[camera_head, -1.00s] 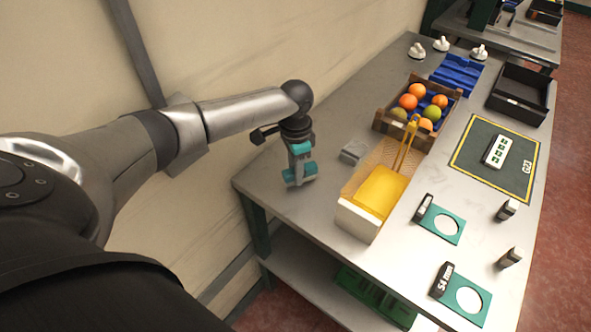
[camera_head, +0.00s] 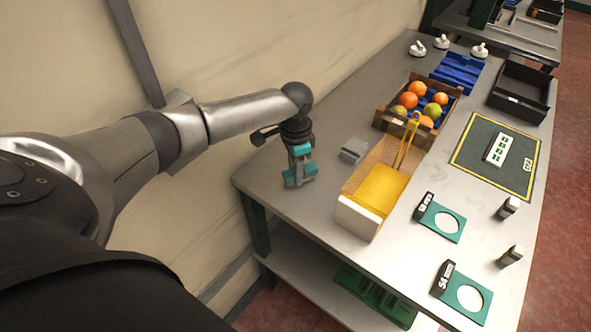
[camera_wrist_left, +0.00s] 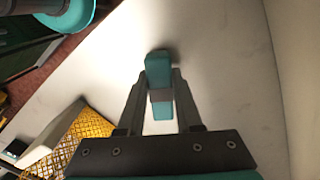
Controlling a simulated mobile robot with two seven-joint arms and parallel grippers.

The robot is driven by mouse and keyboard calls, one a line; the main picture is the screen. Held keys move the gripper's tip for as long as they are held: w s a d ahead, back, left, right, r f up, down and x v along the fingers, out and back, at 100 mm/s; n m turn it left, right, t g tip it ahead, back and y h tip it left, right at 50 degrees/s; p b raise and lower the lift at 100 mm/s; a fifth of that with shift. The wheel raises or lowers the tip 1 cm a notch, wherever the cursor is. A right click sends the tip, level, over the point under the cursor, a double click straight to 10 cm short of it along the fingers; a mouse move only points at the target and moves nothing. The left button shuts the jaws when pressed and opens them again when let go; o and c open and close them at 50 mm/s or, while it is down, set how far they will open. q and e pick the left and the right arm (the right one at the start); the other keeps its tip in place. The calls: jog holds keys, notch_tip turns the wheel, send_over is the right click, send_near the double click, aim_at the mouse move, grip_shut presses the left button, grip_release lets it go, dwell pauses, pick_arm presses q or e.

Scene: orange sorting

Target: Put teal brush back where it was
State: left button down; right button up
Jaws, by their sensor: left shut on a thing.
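The teal brush (camera_head: 293,179) is at the left, near edge of the grey table, under my left gripper (camera_head: 301,164). In the left wrist view the teal brush (camera_wrist_left: 158,70) sits between the two fingers of the left gripper (camera_wrist_left: 160,96), which is shut on it. A grey band shows across the brush between the fingertips. The brush is at or just above the table top; I cannot tell whether it touches. My right gripper is not in view.
A small grey block (camera_head: 353,150) lies right of the brush. Beside it is a yellow-lined tray (camera_head: 358,219). Behind stands a wooden crate (camera_head: 390,127) of oranges. Green cards and a dark mat (camera_head: 470,165) lie farther right. Bare table surrounds the brush.

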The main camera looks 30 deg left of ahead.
pick_arm(q)
jog(key=c, duration=0.5)
grip_release()
jog(key=shift+o, duration=0.3)
jog(key=o, duration=0.3)
jog(key=shift+o, duration=0.2)
jog(key=shift+r+p, duration=4)
jog(key=shift+p, duration=0.6)
